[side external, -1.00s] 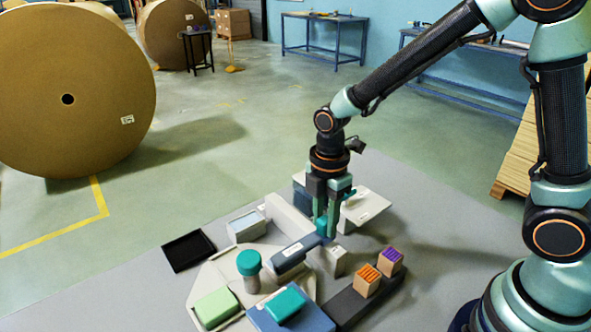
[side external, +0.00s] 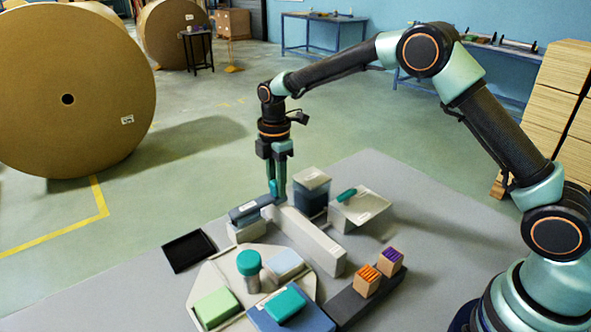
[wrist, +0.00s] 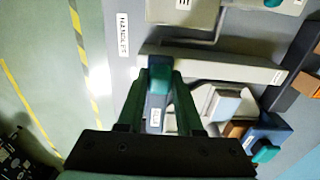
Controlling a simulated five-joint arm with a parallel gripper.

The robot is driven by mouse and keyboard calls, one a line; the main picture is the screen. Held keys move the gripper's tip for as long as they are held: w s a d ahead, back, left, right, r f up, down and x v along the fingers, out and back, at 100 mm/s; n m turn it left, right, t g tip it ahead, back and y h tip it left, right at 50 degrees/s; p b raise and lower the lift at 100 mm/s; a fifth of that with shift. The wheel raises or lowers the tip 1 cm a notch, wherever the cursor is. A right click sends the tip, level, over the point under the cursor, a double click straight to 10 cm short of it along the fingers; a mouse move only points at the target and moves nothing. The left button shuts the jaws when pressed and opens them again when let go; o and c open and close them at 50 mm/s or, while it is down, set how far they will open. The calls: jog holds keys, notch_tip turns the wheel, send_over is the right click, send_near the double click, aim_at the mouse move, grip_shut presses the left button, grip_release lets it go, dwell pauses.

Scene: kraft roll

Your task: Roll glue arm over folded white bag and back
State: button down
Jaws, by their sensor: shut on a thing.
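The glue arm (side external: 253,208) is a dark blue-grey bar with a pale label and a teal handle (side external: 276,189). My gripper (side external: 274,188) is shut on that handle. In the wrist view the teal handle (wrist: 160,72) sits between my fingertips (wrist: 160,78). The arm lies over a whitish block (side external: 246,232) at the back left, by the far end of a long pale beam (side external: 310,243). A pale bluish-white flat piece, apparently the folded white bag (side external: 285,264), lies uncovered on the light plate (side external: 222,270), right of a teal-capped cylinder (side external: 249,268).
A black tray (side external: 189,250) lies at left. A green pad (side external: 216,307) and a blue block with a teal top (side external: 287,305) stand in front. Crayon-filled boxes (side external: 366,279) sit at right. A pale stand (side external: 357,210) is behind. Large kraft rolls (side external: 70,90) stand beyond the mat.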

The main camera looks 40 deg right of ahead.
jog(key=shift+w, duration=0.5)
jog(key=shift+w+r, duration=0.1)
jog(key=c, duration=0.6)
grip_release()
jog(key=shift+o, duration=0.2)
notch_tip(320, 180, up, 12)
